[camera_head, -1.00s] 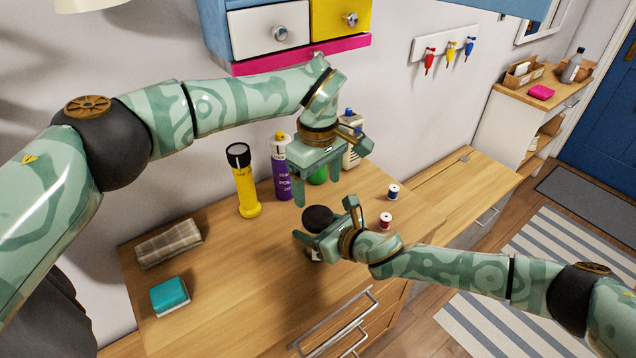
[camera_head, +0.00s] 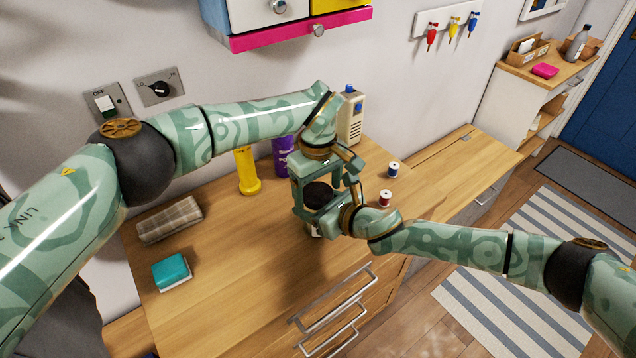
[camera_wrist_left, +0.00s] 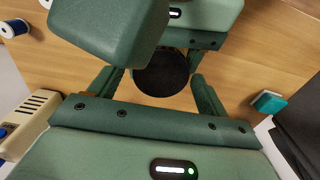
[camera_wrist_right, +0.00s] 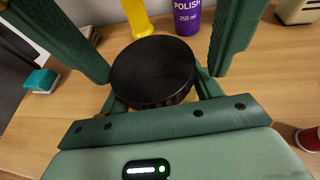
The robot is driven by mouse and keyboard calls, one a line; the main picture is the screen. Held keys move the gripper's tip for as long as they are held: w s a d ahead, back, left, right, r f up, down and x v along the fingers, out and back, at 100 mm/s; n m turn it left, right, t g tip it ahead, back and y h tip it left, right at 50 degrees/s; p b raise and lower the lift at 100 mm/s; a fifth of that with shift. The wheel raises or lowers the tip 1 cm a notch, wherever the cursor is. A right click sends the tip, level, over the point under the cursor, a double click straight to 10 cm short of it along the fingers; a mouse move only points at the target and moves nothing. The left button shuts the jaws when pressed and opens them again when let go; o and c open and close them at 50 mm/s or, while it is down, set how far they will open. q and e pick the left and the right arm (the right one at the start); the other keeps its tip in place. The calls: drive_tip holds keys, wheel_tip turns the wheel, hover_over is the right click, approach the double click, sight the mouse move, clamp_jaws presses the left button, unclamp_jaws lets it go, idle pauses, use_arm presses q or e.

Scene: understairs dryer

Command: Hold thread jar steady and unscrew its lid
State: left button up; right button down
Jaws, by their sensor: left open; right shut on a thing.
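The thread jar (camera_head: 315,231) stands on the wooden top, mostly hidden by my grippers. Its round black lid (camera_head: 318,194) faces up and also shows in the left wrist view (camera_wrist_left: 160,72) and the right wrist view (camera_wrist_right: 152,72). My right gripper (camera_head: 318,218) comes from the right and is shut on the jar below the lid. My left gripper (camera_head: 322,188) is directly above, pointing down and open, its fingers on either side of the lid. In the right wrist view the left fingers stand at both sides of the lid; I cannot tell whether they touch it.
A blue spool (camera_head: 393,170) and a red spool (camera_head: 385,198) are at the right. A folded cloth (camera_head: 169,219) and a teal sponge (camera_head: 171,271) lie left. The front middle is clear.

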use_arm(q)
drive_tip(key=c, duration=1)
drive_tip(key=n, duration=0.6)
drive_tip(key=shift+n, duration=0.4)
drive_tip(key=shift+c, duration=0.2)
drive_tip(key=o, duration=1.1)
wheel_tip(320, 180, up, 5)
drive_tip(key=shift+f, duration=0.2)
drive_tip(key=shift+c, duration=0.3)
wheel_tip(320, 180, up, 3)
drive_tip(key=shift+m, duration=1)
wheel_tip(320, 180, down, 8)
drive_tip(key=shift+r, duration=0.2)
